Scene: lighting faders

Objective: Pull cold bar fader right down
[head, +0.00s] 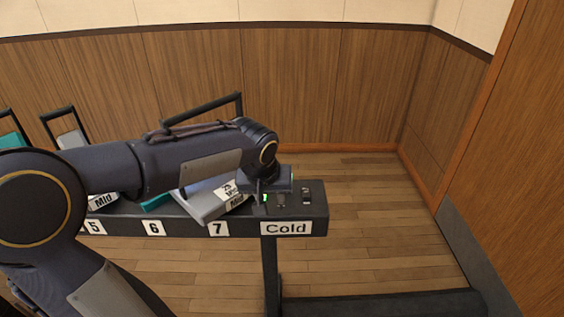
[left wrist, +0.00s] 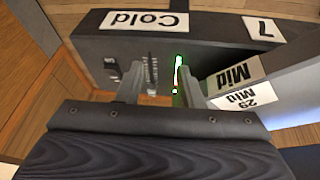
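The grey Cold section (head: 318,208) is the right end of the console, with a white "Cold" label (head: 286,228) on its front. Its top carries a small dark fader (head: 306,196), another one (head: 281,200) left of it, and a green-lit strip (head: 265,198) by my gripper. My left gripper (head: 266,196) points down over this section. In the left wrist view its two fingers (left wrist: 160,90) stand apart, with a slotted fader (left wrist: 151,75) and the green-lit strip (left wrist: 178,72) showing between them. Contact cannot be told. My right gripper is not in view.
A dark post (head: 270,275) supports the console. The floor (head: 370,220) to the right is free.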

